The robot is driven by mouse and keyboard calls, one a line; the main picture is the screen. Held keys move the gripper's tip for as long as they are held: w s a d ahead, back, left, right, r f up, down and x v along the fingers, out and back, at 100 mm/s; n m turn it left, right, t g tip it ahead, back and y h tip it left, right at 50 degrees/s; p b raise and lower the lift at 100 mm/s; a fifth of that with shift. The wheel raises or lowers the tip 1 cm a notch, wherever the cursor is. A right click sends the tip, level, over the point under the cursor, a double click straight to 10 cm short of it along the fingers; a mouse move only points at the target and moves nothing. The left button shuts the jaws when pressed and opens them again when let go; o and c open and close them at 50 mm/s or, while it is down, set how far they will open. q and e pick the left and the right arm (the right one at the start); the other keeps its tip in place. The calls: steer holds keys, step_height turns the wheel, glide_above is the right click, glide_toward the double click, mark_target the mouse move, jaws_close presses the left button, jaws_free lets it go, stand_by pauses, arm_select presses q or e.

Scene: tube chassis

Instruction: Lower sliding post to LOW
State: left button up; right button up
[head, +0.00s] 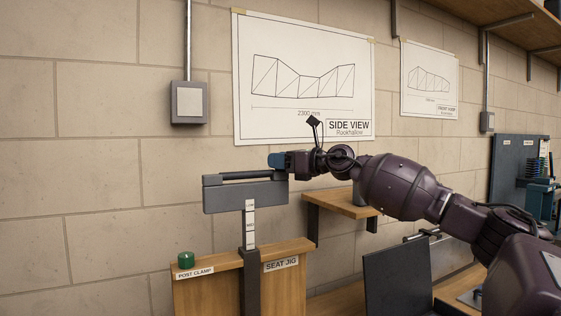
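The sliding post (250,270) stands upright in the wooden seat jig (291,285). Its grey head (228,198) carries a dark horizontal bar (245,175) along the top. A white label strip (250,228) runs down the post below the head; its words are too small to read surely. A green knob (185,259) sits on the jig's left top, above a POST CLAMP label. My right gripper (275,160), with blue fingertips, is at the right end of the bar, just above the head. I cannot tell whether it touches or grips the bar. My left gripper is out of view.
A small wooden shelf (338,203) is on the wall behind my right arm. A dark panel (398,278) stands right of the jig. Wall posters (303,115) and a grey switch box (188,103) are behind. The space left of the post head is clear.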

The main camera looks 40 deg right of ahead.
mark_target(285, 201)
jaws_close()
step_height(285, 201, down, 11)
steer(key=shift+r, duration=0.15)
steer(key=shift+o, duration=1.9)
jaws_free()
steer(key=shift+s, duration=0.15)
